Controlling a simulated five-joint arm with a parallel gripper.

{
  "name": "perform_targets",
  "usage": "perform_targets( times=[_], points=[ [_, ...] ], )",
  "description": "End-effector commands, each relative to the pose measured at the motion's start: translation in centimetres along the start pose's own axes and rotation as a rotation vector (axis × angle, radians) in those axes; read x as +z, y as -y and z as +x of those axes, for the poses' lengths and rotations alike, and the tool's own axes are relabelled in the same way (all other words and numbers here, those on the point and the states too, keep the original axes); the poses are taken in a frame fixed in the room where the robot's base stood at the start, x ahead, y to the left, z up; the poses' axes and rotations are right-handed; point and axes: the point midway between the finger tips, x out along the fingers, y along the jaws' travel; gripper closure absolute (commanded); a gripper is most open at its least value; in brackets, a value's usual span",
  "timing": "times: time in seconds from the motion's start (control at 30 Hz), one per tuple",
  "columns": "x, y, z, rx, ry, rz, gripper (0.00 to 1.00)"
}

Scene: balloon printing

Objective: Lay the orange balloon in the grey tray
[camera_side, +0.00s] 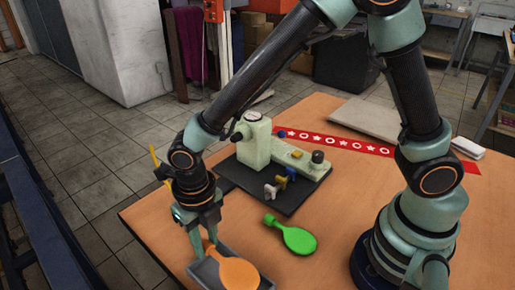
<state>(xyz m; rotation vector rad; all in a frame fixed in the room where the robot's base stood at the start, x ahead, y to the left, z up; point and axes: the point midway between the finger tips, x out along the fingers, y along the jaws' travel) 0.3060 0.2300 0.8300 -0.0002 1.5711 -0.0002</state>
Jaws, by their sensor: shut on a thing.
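The orange balloon (238,273) is at the front of the table, over the grey tray (203,272). Its round body lies within the tray's outline in the picture; I cannot tell whether it rests on the tray floor. My gripper (204,248) points down at the tray's back left part, shut on the balloon's neck end. The balloon covers much of the tray's inside, and the tray's front is cut off by the picture's lower edge.
A green balloon (292,236) lies on the table right of the tray. Behind it a pale green printing machine (254,142) stands on a black base (291,201), with small coloured pieces. A red strip with white shapes (340,143) and a board (375,118) lie farther back.

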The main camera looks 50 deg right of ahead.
Motion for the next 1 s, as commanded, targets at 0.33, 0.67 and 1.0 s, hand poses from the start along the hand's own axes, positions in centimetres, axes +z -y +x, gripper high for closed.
perform_targets(
  times=[0.33,0.67,1.0],
  points=[
    [0.0,0.0,3.1,-0.001,-0.002,0.0,1.0],
    [0.0,0.0,4.6,-0.001,-0.001,0.0,1.0],
    [0.0,0.0,4.7,0.0,0.0,0.0,0.58]
  ],
)
